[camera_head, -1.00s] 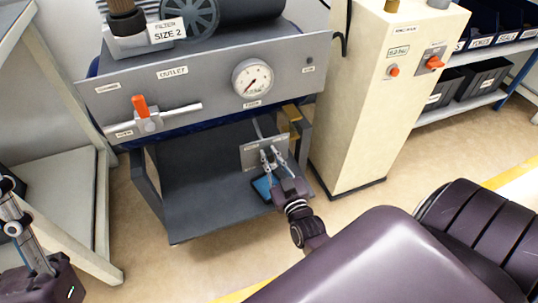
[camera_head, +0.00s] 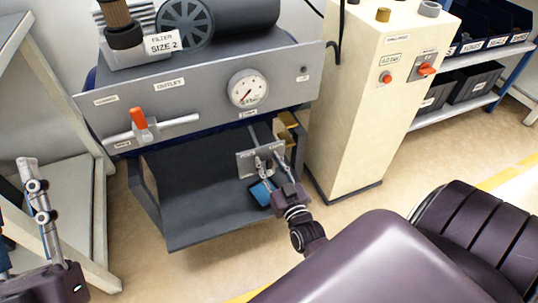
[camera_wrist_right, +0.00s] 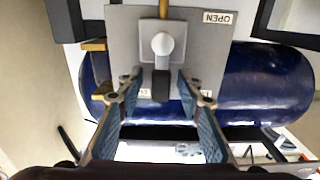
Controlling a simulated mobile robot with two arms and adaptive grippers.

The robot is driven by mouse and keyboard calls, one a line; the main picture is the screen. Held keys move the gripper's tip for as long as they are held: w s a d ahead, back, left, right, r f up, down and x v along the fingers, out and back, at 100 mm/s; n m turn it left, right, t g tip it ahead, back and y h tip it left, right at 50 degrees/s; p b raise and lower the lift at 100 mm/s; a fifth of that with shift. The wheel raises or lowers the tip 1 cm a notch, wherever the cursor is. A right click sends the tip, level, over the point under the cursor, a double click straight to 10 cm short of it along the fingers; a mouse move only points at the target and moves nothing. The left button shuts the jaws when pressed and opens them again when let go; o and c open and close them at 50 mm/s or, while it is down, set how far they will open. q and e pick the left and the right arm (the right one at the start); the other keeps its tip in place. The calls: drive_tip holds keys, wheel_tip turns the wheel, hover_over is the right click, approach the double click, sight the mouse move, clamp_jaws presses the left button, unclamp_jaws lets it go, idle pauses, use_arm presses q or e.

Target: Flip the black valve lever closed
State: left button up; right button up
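The black valve lever (camera_wrist_right: 160,86) hangs down from a pale round hub on a grey plate (camera_wrist_right: 207,58) in the right wrist view. The plate has an OPEN label at its upper right; a label at the lower left is partly hidden. My right gripper (camera_wrist_right: 160,82) is open, with one fingertip on each side of the lever; contact is not clear. In the head view my right gripper (camera_head: 270,162) reaches the small plate (camera_head: 246,166) under the machine's front panel. My left gripper (camera_head: 36,185) is at the left edge, away from the valve, its opening unclear.
The panel above carries an orange-handled valve (camera_head: 139,118) and a gauge (camera_head: 248,88). A cream cabinet (camera_head: 350,110) stands close on the right. A dark blue cylinder (camera_wrist_right: 265,85) lies behind the plate. The dark lower tray (camera_head: 190,200) is mostly bare.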

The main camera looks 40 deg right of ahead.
drive_tip(key=v, duration=1.2)
idle(0.4)
